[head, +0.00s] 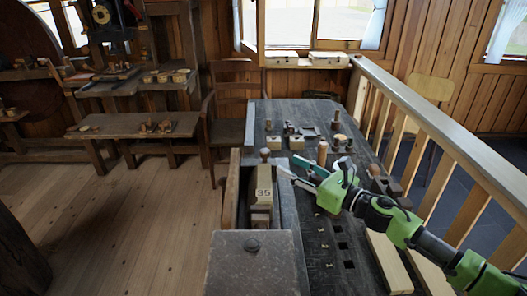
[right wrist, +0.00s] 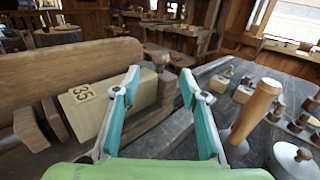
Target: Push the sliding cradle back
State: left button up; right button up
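A pale wooden block marked 35 (head: 262,205), which I take to be the sliding cradle, sits in a long dark trough beside the workbench. In the right wrist view the block (right wrist: 82,115) is at left, partly hidden behind the left finger. My right gripper (head: 289,165) is just right of the block's far end in the head view. In the wrist view the gripper (right wrist: 160,84) has its fingers apart with nothing held between them. I cannot tell if a finger touches the block. My left gripper is not in view.
A wooden board (head: 231,190) runs along the trough's left side. A grey box (head: 250,270) covers its near end. A knobbed post (head: 265,153) stands at its far end. The dark bench (head: 290,110) holds a tall wooden peg (right wrist: 256,108), spools and small blocks. A railing (head: 440,125) runs at right.

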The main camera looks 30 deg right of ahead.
aim_at(269, 154)
jog(key=p+x, duration=0.1)
jog(key=x, duration=0.5)
jog(key=shift+w+r+p, duration=0.1)
jog(key=shift+w+p, duration=0.25)
jog(key=shift+p, duration=0.05)
jog(key=p+x, duration=0.1)
jog(key=x, duration=0.2)
jog(key=shift+w, duration=0.2)
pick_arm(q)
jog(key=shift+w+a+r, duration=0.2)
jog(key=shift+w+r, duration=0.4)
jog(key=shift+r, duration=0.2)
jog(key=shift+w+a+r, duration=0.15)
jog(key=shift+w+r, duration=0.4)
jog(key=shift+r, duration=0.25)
pick_arm(e)
jog(key=shift+w+a+f, duration=0.25)
jog(key=shift+w+a, duration=0.1)
jog(key=shift+w, duration=0.25)
grip_shut()
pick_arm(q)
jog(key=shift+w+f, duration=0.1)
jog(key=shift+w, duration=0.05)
